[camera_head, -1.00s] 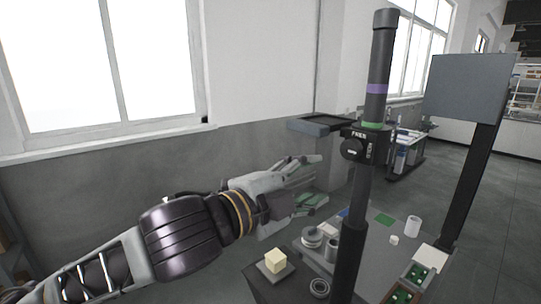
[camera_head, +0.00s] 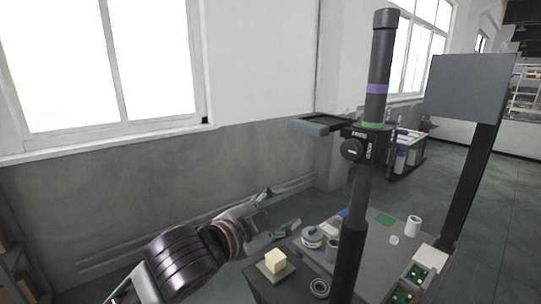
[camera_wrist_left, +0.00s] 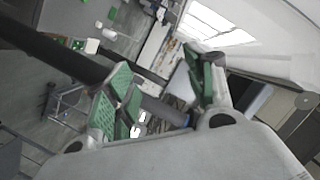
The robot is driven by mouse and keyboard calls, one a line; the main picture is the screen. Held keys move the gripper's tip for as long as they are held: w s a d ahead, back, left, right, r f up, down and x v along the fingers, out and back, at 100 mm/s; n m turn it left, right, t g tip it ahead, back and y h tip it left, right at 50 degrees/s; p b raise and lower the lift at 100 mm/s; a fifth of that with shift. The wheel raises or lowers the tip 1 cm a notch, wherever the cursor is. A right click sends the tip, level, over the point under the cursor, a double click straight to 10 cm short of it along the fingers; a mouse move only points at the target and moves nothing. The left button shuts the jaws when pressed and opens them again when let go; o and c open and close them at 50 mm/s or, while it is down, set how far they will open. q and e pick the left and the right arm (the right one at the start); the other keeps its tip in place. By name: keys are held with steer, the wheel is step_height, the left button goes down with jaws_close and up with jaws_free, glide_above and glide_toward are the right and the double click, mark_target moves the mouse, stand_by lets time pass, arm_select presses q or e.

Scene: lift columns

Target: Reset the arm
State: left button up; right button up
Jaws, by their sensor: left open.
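My left arm comes in from the lower left in the head view. My left gripper (camera_head: 279,210) is open and empty, with its fingers spread above and left of the table's far left corner. In the left wrist view the gripper's green-padded fingers (camera_wrist_left: 163,78) stand apart with nothing held between them. My right arm and gripper do not show in the head view.
A black lift column (camera_head: 376,70) with purple and green bands stands right of the gripper. A grey table (camera_head: 378,255) holds a cream block (camera_head: 275,257) on a dark base, grey ring parts (camera_head: 312,237), a white cup (camera_head: 413,226) and a green-filled tray (camera_head: 418,275). A grey panel (camera_head: 468,88) stands at right.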

arm_select(q)
steer(key=a+f+n+g+y, duration=0.1)
steer(key=a+f+n+y, duration=0.2)
steer(key=f, duration=0.4)
steer(key=s+a+f+n+g+y, duration=0.1)
steer(key=a+f+n, duration=0.2)
steer(key=a+f, duration=0.35)
steer(key=a+f+n+g+y, duration=0.1)
steer(key=a+f+n+y, duration=0.15)
steer(key=f, duration=0.55)
steer(key=s+a+f+n+g+y, duration=0.25)
steer(key=s+a+f, duration=0.35)
steer(key=s+f, duration=0.3)
steer(key=s+a+f+n+g+y, duration=0.1)
steer(key=s+a+f+n+g, duration=0.25)
steer(key=s+a+f, duration=0.45)
step_height(320, 180, down, 36)
steer(key=s+d+g, duration=0.1)
steer(key=d, duration=0.1)
steer(key=s+a+f, duration=0.2)
steer(key=s+f, duration=0.8)
steer(key=s, duration=0.1)
steer(key=s+a+f+g+b, duration=0.1)
steer(key=s+a+f, duration=0.1)
steer(key=s+f, duration=0.8)
steer(key=shift+s+f+b, duration=0.3)
steer(key=shift+s+f, duration=0.05)
steer(key=shift+s, duration=0.45)
